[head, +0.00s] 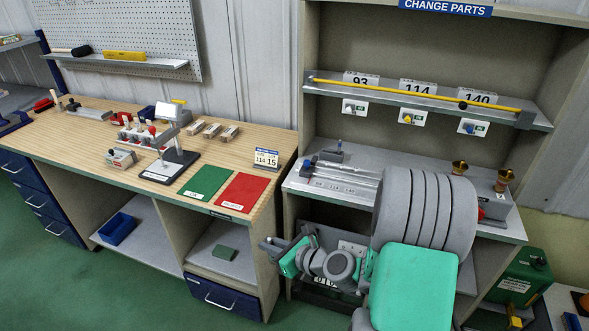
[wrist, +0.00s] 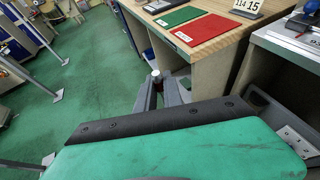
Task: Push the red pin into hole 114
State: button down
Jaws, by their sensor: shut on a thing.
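My gripper (head: 272,246) hangs in front of the gap between the wooden bench and the grey machine stand, below the level of their tops. In the wrist view its fingers (wrist: 163,88) are close around a small pale-ended thing (wrist: 155,74); I cannot make out its colour or whether it is the red pin. A grey plate marked 93, 114 and 140 (head: 333,187) lies on the stand's top; its holes are too small to make out. My arm hides part of that top. No red pin is clearly visible elsewhere.
A shelf (head: 540,123) above the stand carries number blocks, including 114 (head: 417,87), and a yellow bar (head: 420,95). The bench (head: 100,140) holds a red mat (head: 241,192), a green mat (head: 206,181) and a 114/15 card (head: 266,159). Green floor lies open at left.

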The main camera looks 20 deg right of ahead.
aim_at(347, 182)
jog(key=u, duration=0.2)
jog(key=i, duration=1.1)
jog(key=z, duration=0.45)
